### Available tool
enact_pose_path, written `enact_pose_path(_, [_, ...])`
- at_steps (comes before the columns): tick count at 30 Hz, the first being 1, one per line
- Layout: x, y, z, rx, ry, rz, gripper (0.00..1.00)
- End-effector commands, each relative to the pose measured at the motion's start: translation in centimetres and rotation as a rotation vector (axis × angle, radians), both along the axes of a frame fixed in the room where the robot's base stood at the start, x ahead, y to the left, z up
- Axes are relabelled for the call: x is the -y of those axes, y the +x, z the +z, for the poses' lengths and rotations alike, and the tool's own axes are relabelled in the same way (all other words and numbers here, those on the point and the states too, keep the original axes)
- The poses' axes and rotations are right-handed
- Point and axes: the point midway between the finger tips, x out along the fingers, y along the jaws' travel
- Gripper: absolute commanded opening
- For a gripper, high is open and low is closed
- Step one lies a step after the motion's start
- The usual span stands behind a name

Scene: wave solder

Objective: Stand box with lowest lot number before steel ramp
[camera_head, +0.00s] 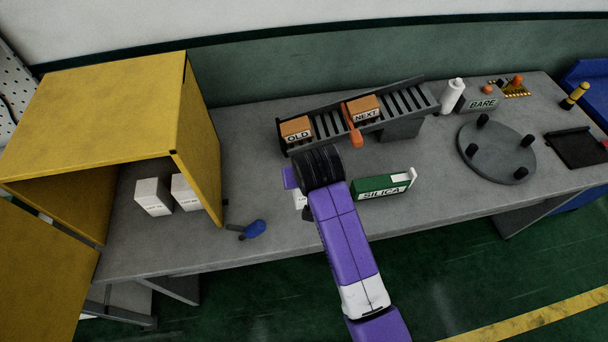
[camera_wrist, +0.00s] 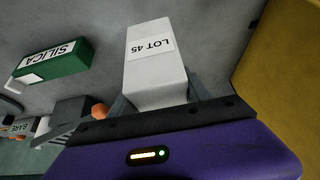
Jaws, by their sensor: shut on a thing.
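My gripper (camera_wrist: 158,97) is shut on a white box (camera_wrist: 152,62) labelled LOT 45, with a finger on either side of it. In the head view a small part of this box (camera_head: 300,200) shows beside my wrist, in front of the ramp's lower left end; my arm hides the rest. I cannot tell whether it touches the bench. The steel ramp (camera_head: 402,99) has rollers and slopes down to the left. Two more white boxes, one on the left (camera_head: 153,197) and one on the right (camera_head: 184,192), stand in the yellow cabinet (camera_head: 200,150); their lot numbers are too small to read.
On the ramp are orange boxes marked OLD (camera_head: 296,130) and NEXT (camera_head: 366,109), with an orange gate (camera_head: 352,125) between. A green SILICA box (camera_head: 382,187) lies right of my gripper. A blue-handled tool (camera_head: 254,229) lies near the front edge. A round pegged plate (camera_head: 497,152) is farther right.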

Motion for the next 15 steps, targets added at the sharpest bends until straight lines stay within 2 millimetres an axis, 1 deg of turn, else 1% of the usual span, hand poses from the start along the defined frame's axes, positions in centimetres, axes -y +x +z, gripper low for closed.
enact_pose_path(5, [0.0,0.0,-1.1,0.0,0.0,0.0,0.0])
enact_pose_path(15, [0.0,0.0,-4.5,0.0,0.0,-0.001,0.0])
